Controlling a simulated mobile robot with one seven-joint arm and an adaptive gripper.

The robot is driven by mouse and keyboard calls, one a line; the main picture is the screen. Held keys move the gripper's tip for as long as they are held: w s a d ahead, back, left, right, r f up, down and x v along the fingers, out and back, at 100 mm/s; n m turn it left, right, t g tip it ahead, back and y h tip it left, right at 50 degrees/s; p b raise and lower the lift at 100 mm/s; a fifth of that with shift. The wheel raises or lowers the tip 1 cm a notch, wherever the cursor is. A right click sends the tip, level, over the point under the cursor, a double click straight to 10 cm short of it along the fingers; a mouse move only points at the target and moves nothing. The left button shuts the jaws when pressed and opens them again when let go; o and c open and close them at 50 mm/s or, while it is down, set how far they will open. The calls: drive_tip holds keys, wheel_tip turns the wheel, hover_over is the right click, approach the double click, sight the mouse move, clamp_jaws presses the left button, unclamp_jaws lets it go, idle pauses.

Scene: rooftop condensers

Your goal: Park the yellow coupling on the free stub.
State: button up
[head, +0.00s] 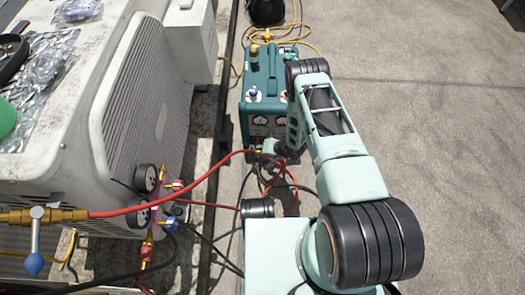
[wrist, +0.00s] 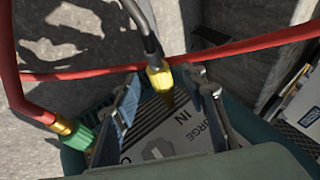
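The yellow coupling (wrist: 160,80) is on the end of a black hose (wrist: 148,30) in the wrist view. My gripper (wrist: 165,92) is open, with one finger on each side of the coupling and a visible gap to both. The coupling's brass tip points down at the labelled front of the teal machine (wrist: 98,104); I cannot tell whether it is seated on anything. In the head view my gripper (head: 272,148) is at the front of the teal machine (head: 262,75), below its gauges, and the coupling cannot be made out. I cannot pick out the free stub.
A green coupling (wrist: 82,137) on a red hose sits left of my gripper. Another red hose (wrist: 245,44) crosses just behind the yellow coupling. A gauge manifold (head: 155,195) hangs by the condenser (head: 145,95) on the left. Open concrete (head: 430,120) lies to the right.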

drive_tip(key=shift+c, duration=0.6)
clamp_jaws()
